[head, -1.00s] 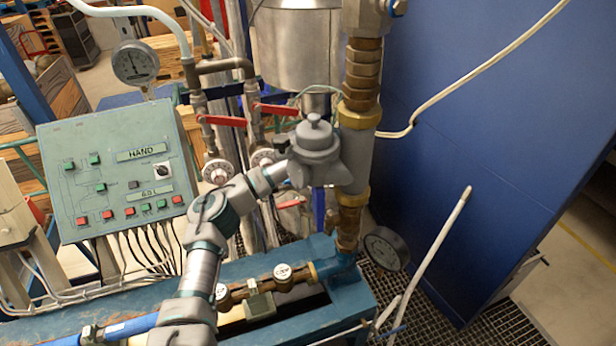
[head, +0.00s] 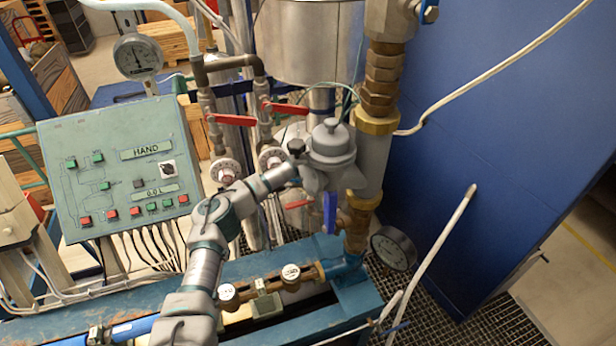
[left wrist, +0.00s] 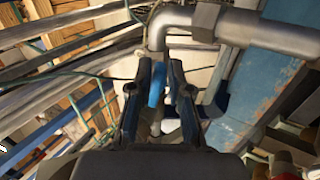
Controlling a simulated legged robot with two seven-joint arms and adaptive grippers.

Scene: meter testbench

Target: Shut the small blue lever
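The small blue lever (head: 330,213) hangs upright below the grey meter body (head: 331,150) in the head view. In the left wrist view a bright blue bar (left wrist: 157,84), probably this lever, stands between the two dark fingers of my left gripper (left wrist: 160,72). The fingers are apart, with a gap beside the bar; I cannot tell whether either one touches it. In the head view my left arm reaches up to the meter body, and its fingertips are not clearly seen there. My right gripper is in neither view.
A green control panel (head: 115,170) stands at the left. Red valve handles (head: 229,119) sit on pipes behind the arm. A brass-fitted pipe (head: 378,85) rises beside the meter, with a round gauge (head: 393,248) at lower right. A blue bench frame (head: 345,290) lies below.

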